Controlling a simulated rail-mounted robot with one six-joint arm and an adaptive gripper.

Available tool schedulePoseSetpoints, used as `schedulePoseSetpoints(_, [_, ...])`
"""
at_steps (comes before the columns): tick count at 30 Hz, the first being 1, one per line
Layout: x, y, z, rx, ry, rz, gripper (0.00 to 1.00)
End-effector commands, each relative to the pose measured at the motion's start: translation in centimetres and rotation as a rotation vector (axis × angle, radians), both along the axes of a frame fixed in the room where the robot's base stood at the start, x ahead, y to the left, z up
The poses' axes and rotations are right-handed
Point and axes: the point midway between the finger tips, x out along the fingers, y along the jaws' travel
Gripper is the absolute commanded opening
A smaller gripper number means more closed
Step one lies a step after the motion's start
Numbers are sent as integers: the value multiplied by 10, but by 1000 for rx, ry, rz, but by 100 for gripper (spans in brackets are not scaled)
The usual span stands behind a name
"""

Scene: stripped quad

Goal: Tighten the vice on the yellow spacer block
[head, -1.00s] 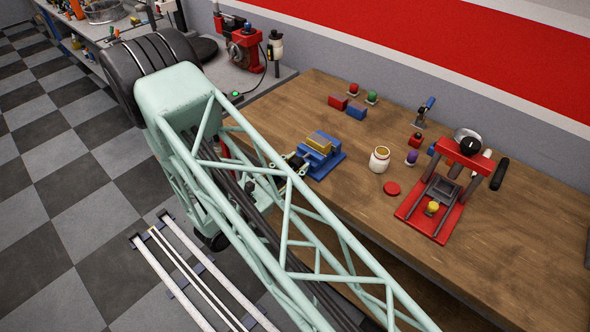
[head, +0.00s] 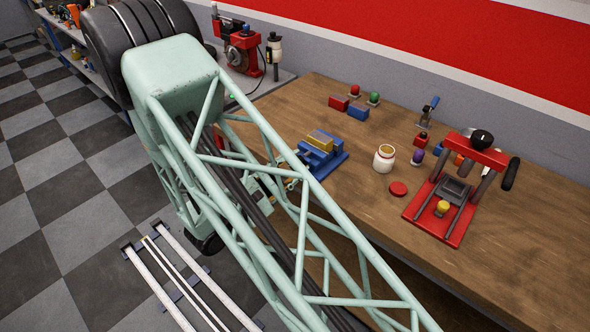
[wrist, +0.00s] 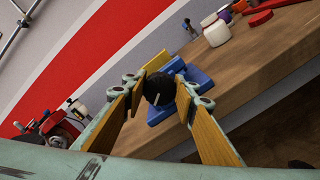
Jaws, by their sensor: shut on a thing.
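The blue vice (head: 325,162) sits on the wooden bench with the yellow spacer block (head: 320,141) between its jaws. In the wrist view the vice (wrist: 190,75) is just beyond my fingers, and part of the yellow block (wrist: 157,60) shows behind a round black knob with a pale line on it. The knob (wrist: 157,93) is at the near end of the vice. My gripper (wrist: 161,97) is shut on this knob, one padded finger on each side. In the head view my gripper is mostly hidden behind my lattice arm.
A white jar (head: 384,159) and red lid (head: 398,188) stand right of the vice. A red press (head: 440,212) is farther right. Red and blue blocks (head: 358,113) lie behind. Bare bench lies between the vice and the back blocks.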

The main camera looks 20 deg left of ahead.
Motion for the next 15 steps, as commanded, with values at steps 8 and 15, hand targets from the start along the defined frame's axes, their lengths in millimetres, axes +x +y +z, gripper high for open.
schedulePoseSetpoints(8, [0,0,-4,135,-65,0,16])
schedulePoseSetpoints(15, [0,-1,-5,249,-118,-1,16])
